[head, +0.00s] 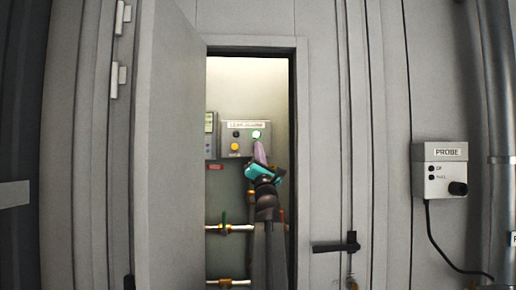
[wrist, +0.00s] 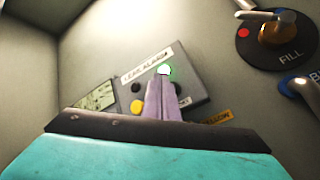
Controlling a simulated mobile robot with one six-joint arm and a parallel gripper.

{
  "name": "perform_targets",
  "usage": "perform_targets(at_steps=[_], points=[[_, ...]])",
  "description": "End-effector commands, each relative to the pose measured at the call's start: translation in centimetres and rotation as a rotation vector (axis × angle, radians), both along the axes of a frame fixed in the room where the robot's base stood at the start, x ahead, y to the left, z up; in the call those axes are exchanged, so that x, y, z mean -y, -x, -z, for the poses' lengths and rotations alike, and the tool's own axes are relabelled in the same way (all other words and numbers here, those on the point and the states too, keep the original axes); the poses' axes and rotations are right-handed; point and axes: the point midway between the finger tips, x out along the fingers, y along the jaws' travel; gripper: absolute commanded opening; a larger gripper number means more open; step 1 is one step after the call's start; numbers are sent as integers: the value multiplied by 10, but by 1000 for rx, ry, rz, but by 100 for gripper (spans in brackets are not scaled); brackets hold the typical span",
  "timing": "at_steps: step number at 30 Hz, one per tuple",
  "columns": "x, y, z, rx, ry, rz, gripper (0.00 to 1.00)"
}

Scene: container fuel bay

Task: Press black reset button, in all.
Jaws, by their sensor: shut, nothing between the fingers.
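The leak alarm box (head: 223,140), grey with a white label strip, is on the back wall inside the open cabinet. It carries a black button (head: 236,134) at upper left, a yellow button (head: 235,147) below it and a glowing green lamp (head: 256,134) at upper right. My gripper (head: 259,146) is shut and empty in front of the box's right side. In the wrist view its fingertips (wrist: 160,82) lie just below the green lamp (wrist: 165,70), right of the black button (wrist: 136,88). Whether they touch the box I cannot tell. The fingers hide its lower right.
The cabinet door (head: 172,150) stands open at left; the opening is narrow. A display unit (wrist: 97,97) sits left of the box. A fill valve (wrist: 277,35) is at upper right in the wrist view. A probe box (head: 442,168) hangs outside at right.

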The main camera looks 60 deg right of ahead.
Motion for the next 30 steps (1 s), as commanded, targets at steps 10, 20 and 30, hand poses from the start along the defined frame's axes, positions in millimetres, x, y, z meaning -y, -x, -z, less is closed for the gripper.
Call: perform_targets(at_steps=[10, 20, 30], points=[[-20, 14, 0, 0, 2, 1, 0], [-24, 17, 0, 0, 0, 0, 0], [-24, 17, 0, 0, 0, 0, 0]])
